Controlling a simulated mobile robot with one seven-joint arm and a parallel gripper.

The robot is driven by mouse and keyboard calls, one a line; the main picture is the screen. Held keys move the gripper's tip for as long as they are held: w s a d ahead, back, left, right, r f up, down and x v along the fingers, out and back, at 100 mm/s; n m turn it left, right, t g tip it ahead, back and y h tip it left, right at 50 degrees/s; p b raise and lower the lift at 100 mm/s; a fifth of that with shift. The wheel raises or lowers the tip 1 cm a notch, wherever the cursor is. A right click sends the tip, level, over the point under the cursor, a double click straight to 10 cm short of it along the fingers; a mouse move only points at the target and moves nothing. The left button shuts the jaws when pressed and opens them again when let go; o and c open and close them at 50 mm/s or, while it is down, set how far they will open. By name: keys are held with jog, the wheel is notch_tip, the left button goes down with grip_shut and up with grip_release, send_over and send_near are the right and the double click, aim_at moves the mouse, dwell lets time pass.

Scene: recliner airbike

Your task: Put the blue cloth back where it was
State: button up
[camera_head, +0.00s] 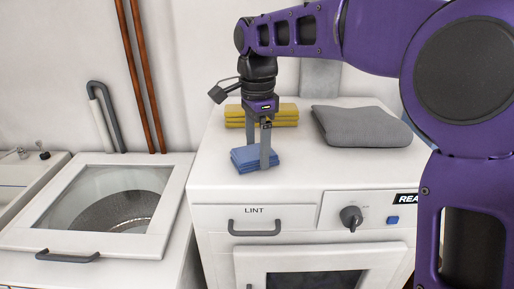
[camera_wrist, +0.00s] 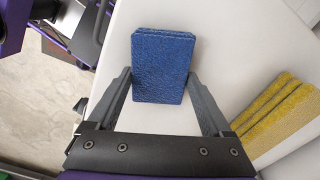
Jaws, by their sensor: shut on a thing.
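The blue cloth (camera_head: 253,159) is a small folded stack near the front left of the white dryer top (camera_head: 208,177). My gripper (camera_head: 267,158) points down from above and is shut on the blue cloth. In the wrist view the blue cloth (camera_wrist: 163,66) lies between the two fingers of my gripper (camera_wrist: 160,88), one at each side. The cloth looks to be at or close to the dryer top; I cannot tell whether it touches.
A yellow folded cloth stack (camera_head: 270,114) lies behind the blue cloth, and a grey folded towel (camera_head: 361,126) lies to the right. A top-loading washer (camera_head: 170,200) stands at the left. The dryer's front edge is close to the blue cloth.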

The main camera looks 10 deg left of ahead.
aim_at(257, 151)
jog(key=o, duration=1)
jog(key=shift+f, duration=0.1)
notch_tip(257, 151, up, 12)
jog(key=shift+r+p, duration=0.15)
jog(key=shift+p, duration=0.4)
